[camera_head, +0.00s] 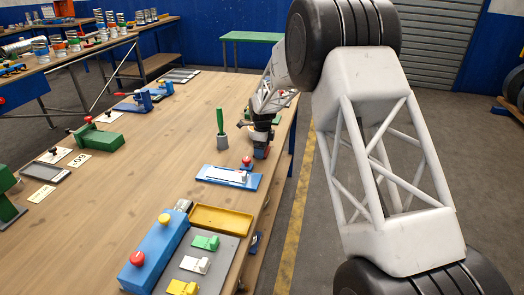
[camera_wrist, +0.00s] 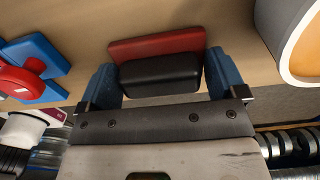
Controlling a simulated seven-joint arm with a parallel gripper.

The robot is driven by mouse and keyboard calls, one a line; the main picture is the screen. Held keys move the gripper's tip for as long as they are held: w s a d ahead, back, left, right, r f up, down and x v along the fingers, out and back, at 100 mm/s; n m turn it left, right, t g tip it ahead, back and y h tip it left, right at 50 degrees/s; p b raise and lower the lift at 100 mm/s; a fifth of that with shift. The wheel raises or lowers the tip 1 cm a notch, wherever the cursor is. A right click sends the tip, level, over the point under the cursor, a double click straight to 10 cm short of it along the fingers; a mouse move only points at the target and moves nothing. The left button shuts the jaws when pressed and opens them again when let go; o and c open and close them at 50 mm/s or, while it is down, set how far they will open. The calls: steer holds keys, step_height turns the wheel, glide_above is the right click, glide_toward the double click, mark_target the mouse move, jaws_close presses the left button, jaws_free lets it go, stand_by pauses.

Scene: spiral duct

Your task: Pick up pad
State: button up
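The pad is a block with a black upper part (camera_wrist: 160,76) and a red part (camera_wrist: 157,43) beyond it in the wrist view. My gripper (camera_wrist: 163,78) has two blue fingers, one on each side of the black part. The fingers are wide apart, close against the pad's ends. I cannot tell whether they touch or press on it. My arm hides the rest there.
The wooden table (camera_head: 140,150) is clear in its middle. A green-handled tool in a grey holder (camera_head: 221,128) stands left of my gripper. A blue fixture with a red knob (camera_head: 230,177) lies in front. A yellow tray (camera_head: 221,218) and a blue button box (camera_head: 155,252) are nearer.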

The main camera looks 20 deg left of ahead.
steer(key=shift+c, duration=1.1)
steer(key=shift+r, duration=0.15)
steer(key=shift+r, duration=1.45)
steer(key=shift+s+d+r, duration=0.1)
steer(key=shift+s+r, duration=0.1)
steer(key=s+d, duration=0.2)
steer(key=s, duration=0.2)
steer(key=s+d+r, duration=0.1)
steer(key=s+d, duration=0.1)
steer(key=s, duration=0.3)
steer(key=s+d, duration=0.2)
steer(key=s, duration=0.3)
steer(key=shift+d+r, duration=0.2)
steer(key=shift+d, duration=0.15)
